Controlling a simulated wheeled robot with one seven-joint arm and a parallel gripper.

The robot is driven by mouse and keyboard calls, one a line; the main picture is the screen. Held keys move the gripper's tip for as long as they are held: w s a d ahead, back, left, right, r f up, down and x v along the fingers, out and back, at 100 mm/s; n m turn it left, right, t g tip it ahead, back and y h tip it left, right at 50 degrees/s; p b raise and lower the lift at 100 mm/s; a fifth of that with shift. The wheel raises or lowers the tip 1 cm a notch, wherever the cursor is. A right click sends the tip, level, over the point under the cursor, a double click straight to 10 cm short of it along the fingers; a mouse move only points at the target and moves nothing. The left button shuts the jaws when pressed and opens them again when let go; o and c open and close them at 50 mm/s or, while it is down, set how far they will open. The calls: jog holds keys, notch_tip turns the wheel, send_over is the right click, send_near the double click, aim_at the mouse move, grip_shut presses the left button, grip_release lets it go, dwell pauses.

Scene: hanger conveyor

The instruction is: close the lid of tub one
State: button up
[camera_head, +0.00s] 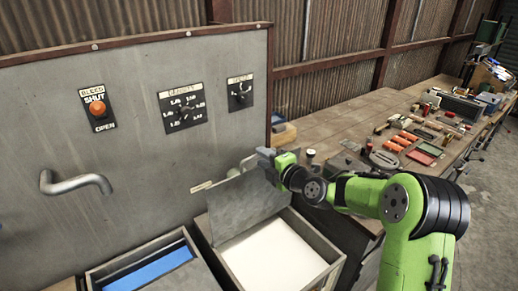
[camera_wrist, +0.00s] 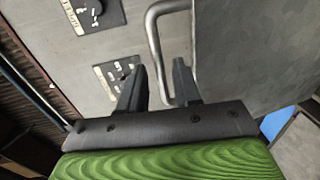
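Two open tubs stand below the grey panel: a left one (camera_head: 92,279) with blue contents and a right one (camera_head: 335,262) with white contents. No readable number shows which is tub one. A grey lid (camera_head: 240,205) stands tilted up at the back of the right tub; it seems to be the grey plate in the wrist view (camera_wrist: 250,50). My gripper (camera_head: 262,158) is beside the lid's upper right edge. Its fingers (camera_wrist: 157,85) are apart. A bent metal bar (camera_wrist: 155,45), apparently the lid's handle, shows between them; contact cannot be told.
The panel (camera_head: 140,130) carries a bleed button (camera_head: 97,107), a density dial (camera_head: 183,110) and a speed dial (camera_head: 240,90). A bent pipe (camera_head: 75,185) sticks out at left. A wooden bench (camera_head: 335,120) with tools runs behind my arm at right.

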jog(key=shift+x, duration=1.5)
grip_shut()
